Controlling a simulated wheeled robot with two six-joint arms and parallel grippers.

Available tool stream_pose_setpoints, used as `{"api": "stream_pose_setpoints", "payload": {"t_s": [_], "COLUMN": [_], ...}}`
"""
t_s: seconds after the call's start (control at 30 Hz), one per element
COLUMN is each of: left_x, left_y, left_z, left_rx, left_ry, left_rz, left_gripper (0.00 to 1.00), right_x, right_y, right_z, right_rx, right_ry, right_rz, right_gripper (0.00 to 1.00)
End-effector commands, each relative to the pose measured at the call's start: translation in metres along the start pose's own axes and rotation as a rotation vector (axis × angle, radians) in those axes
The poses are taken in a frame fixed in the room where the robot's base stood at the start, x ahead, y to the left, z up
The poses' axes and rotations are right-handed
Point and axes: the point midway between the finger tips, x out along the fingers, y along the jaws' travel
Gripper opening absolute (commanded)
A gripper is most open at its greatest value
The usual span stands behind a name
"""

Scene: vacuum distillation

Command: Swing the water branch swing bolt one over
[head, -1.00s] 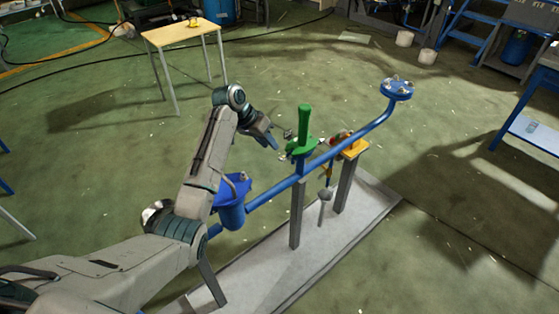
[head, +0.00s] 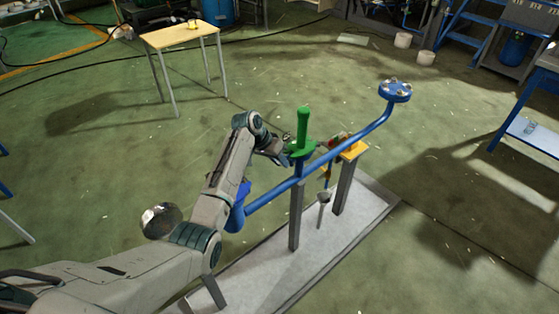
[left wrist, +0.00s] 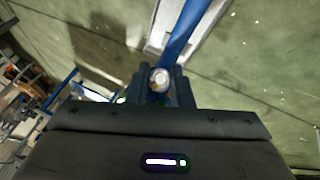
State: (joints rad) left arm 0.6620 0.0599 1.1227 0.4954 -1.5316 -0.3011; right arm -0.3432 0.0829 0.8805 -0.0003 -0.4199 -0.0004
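A blue pipe (head: 350,142) slopes up across a metal stand to a round flange with bolts (head: 395,89) at the upper right. A green valve with an upright handle (head: 304,130) sits mid-pipe. A small silver piece (head: 287,136) shows at the valve's left side; I cannot tell whether it is the swing bolt. My left gripper (head: 284,152) is beside the valve, on its left. In the left wrist view, a round silver end (left wrist: 159,79) shows at the dark fingertips, in front of the pipe (left wrist: 190,28). Whether the fingers grip it is unclear. My right gripper is out of view.
A yellow block (head: 350,150) with red parts sits on a post right of the valve. A small wooden table (head: 180,34) stands at the back left. The floor right of the stand is clear.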

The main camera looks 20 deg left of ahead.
Motion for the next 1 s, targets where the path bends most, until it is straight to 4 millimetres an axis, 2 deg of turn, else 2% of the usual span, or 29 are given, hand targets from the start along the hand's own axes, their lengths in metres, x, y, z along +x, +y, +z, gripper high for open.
{"api": "stream_pose_setpoints", "payload": {"t_s": [0.23, 0.4, 0.5, 0.7, 1.0], "left_x": [-0.002, -0.006, -0.008, -0.006, -0.005], "left_y": [0.001, 0.004, 0.005, 0.006, 0.005], "left_z": [-0.002, -0.007, -0.011, -0.012, -0.012], "left_rx": [-0.004, -0.020, -0.034, -0.053, -0.056], "left_ry": [-0.015, -0.080, -0.141, -0.220, -0.230], "left_rz": [-0.004, -0.026, -0.045, -0.073, -0.078], "left_gripper": [0.00, 0.00, 0.00, 0.00, 0.00], "right_x": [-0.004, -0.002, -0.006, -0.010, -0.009], "right_y": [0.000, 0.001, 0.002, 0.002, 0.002], "right_z": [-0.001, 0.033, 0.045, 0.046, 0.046], "right_rx": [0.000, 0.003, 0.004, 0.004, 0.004], "right_ry": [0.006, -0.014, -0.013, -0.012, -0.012], "right_rz": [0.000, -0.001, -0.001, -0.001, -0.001], "right_gripper": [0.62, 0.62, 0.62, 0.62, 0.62]}}
